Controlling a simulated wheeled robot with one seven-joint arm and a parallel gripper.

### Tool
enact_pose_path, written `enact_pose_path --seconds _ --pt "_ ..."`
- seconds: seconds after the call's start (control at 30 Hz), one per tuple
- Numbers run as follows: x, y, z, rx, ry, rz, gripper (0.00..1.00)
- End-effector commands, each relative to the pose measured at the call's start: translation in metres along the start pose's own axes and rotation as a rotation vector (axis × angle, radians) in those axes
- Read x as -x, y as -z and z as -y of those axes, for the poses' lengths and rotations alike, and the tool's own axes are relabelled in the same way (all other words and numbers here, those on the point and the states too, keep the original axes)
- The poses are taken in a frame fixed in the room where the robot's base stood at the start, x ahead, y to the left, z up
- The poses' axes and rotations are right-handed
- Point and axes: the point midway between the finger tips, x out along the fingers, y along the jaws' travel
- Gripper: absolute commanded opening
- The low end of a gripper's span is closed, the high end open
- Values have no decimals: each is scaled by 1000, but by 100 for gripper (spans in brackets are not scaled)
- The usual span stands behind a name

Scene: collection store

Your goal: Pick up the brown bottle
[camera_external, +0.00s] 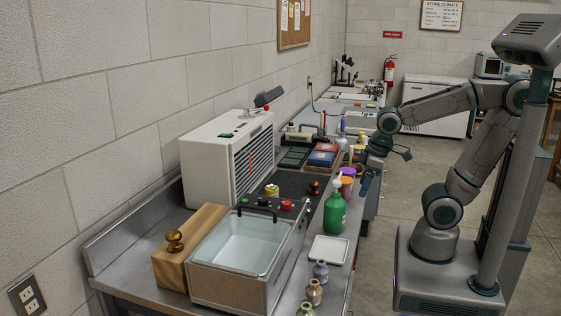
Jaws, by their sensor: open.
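I cannot make out a clear brown bottle in the external view. A small brownish, vase-like vessel (313,291) stands upright near the bench's front edge, between a purple-grey one and a green one; I cannot tell whether it is the bottle. My gripper (367,184) points down at the right edge of the bench, beside the orange and purple cups, well behind the small vessels. It is open; its fingertips are small and dark here, and nothing shows held in it.
A green pump bottle (335,208) and a white tray (328,249) stand between my gripper and the small vessels. A water-filled basin (237,283), a wooden block (186,250) and a white slatted unit (212,160) fill the left. Purple (347,171) and orange cups crowd the gripper.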

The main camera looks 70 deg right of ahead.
Motion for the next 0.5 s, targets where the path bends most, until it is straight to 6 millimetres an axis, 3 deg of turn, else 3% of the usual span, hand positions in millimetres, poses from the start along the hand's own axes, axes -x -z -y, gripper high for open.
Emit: enact_pose_path --seconds 0.27,0.37,0.5 --pt "8 63 71 359 24 68 65" --pt "9 83 109 513 39 94 65" --pt "6 104 178 750 72 131 65"
